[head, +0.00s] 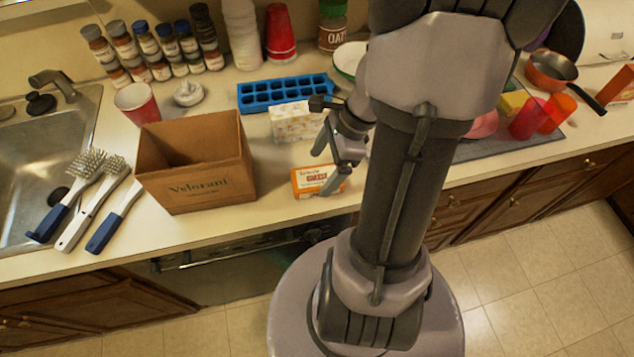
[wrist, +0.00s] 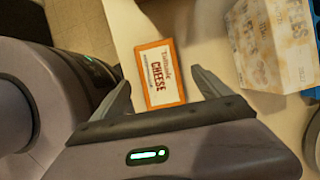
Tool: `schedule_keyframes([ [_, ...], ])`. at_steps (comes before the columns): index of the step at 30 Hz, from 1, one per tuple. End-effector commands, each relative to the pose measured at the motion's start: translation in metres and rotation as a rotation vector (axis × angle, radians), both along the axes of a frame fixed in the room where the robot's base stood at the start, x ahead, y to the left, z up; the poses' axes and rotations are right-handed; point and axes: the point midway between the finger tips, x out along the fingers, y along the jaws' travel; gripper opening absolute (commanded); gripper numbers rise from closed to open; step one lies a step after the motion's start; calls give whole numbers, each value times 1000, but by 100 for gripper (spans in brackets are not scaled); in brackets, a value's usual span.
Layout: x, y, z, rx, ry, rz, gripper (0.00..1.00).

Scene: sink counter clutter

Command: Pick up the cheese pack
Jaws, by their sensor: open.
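The cheese pack (head: 308,181) is a small orange and white box lying on the counter near its front edge, right of the cardboard box. In the wrist view my gripper (wrist: 161,88) is open, with one finger on each side of the pack's near part. I cannot tell how far above the pack the fingertips are.
An open cardboard box (head: 200,184) stands left of the pack. A white patterned box (head: 292,122) is behind it, and also shows in the wrist view (wrist: 262,45). A blue ice tray (head: 284,93) lies farther back. Brushes (head: 95,190) lie by the sink (head: 45,140).

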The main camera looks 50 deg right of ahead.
Motion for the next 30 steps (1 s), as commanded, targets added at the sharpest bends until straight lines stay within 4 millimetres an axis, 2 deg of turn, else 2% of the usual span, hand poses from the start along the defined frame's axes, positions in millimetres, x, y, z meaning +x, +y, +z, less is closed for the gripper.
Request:
schedule_keyframes([
  [1, 1, 3, -15, 1, 1, 2, 87],
  [5, 6, 11, -38, 1, 2, 3, 87],
  [21, 6, 12, -39, -1, 1, 1, 87],
  [23, 7, 12, -39, -1, 1, 1, 79],
  [30, 7, 12, -39, -1, 1, 1, 32],
])
